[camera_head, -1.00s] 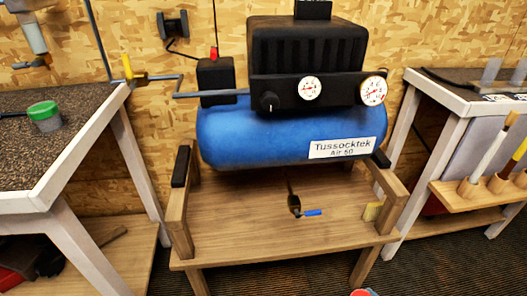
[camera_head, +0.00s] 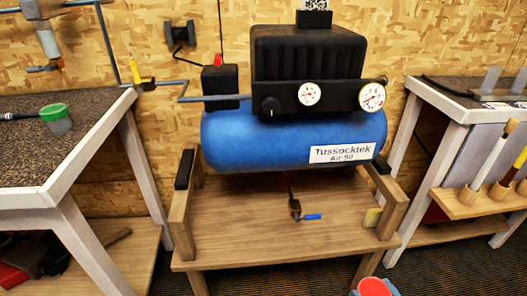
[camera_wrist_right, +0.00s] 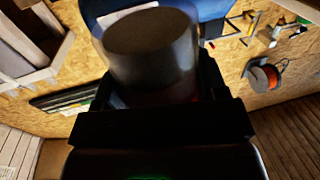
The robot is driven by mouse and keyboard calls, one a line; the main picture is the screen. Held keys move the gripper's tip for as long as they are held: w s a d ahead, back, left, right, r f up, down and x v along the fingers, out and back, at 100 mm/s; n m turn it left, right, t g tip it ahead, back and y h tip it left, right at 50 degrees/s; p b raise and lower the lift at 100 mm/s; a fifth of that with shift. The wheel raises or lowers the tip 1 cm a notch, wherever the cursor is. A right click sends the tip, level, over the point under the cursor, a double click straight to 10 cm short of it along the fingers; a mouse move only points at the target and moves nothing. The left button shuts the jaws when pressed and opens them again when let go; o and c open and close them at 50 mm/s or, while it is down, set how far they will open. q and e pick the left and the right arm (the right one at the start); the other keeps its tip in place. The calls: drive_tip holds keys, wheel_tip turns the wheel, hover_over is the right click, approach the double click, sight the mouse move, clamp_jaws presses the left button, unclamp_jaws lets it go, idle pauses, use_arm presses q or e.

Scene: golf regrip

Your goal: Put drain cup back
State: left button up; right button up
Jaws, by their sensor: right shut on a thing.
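The drain cup (camera_wrist_right: 148,62) is in my right gripper (camera_wrist_right: 153,84), seen in the right wrist view as a greyish, clear-walled cylinder with a dark flat end. The dark fingers are shut on its sides. In the head view a red-topped round thing (camera_head: 374,287) at the bottom edge looks like the same cup, cut off by the frame. It is in front of the wooden stand (camera_head: 280,240), apart from the compressor (camera_head: 290,135). My left gripper is not in view.
A drain valve with a blue handle (camera_head: 312,217) hangs under the tank. The stand's top is mostly clear.

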drive_tip(key=s+a+r+m+h, duration=0.1)
drive_tip(key=a+r+m+h, duration=0.1)
drive_tip(key=r, duration=1.3)
drive_tip(key=shift+a+h, duration=0.7)
drive_tip(key=shift+h, duration=0.2)
drive_tip(key=shift+s+f, duration=0.1)
use_arm(q)
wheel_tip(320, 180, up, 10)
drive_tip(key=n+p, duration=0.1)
drive_tip(key=p, duration=1.3)
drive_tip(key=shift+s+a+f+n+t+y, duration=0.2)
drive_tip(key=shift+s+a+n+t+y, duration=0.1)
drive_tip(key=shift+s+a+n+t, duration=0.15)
use_arm(e)
wheel_tip(320, 180, up, 11)
drive_tip(key=s, duration=0.2)
drive_tip(key=shift+s, duration=0.35)
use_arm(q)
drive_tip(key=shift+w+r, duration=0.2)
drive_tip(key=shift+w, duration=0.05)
